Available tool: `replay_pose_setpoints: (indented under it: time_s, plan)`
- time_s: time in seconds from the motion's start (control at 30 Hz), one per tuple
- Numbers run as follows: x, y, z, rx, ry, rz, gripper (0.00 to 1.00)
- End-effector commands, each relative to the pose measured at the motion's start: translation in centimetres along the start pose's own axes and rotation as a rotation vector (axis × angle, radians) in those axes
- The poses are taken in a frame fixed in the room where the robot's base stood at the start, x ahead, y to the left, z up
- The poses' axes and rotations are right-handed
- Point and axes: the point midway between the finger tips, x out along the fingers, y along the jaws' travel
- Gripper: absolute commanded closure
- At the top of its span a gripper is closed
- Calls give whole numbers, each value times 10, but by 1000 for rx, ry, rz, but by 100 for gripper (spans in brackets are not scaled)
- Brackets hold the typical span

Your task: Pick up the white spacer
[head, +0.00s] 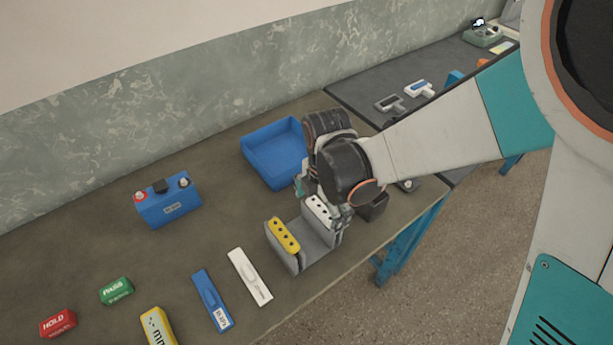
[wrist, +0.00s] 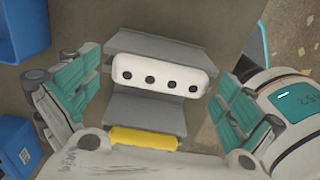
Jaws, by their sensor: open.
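The white spacer (head: 319,209) is a rounded bar with a row of several dark holes. It sits in the rear part of a grey holder (head: 318,245) near the table's front edge. In the wrist view the white spacer (wrist: 160,76) lies across the middle, between the two teal-padded fingers of my gripper (wrist: 158,95). The fingers are open, one on each side, with a visible gap to its ends. In the head view my gripper (head: 325,200) is over the holder and partly hides the spacer. A yellow spacer (head: 284,235) sits in the holder's other slot.
A blue open bin (head: 272,155) stands behind the holder. A blue battery (head: 168,201) stands to the left. A white strip (head: 250,277), a blue tool (head: 213,299), and green (head: 116,291) and red (head: 58,323) blocks lie at the front left.

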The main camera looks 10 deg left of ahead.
Motion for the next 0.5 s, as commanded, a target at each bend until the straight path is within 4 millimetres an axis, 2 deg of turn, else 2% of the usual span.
replay_pose_setpoints:
  time_s: [0.07,0.27,0.43,0.47,0.5]
  plan:
    - [7,0,0,1,0,0,0]
    - [5,0,1,2,0,0,0]
    - [5,0,1,2,0,0,36]
    - [5,0,1,2,0,0,41]
    - [5,0,1,2,0,0,41]
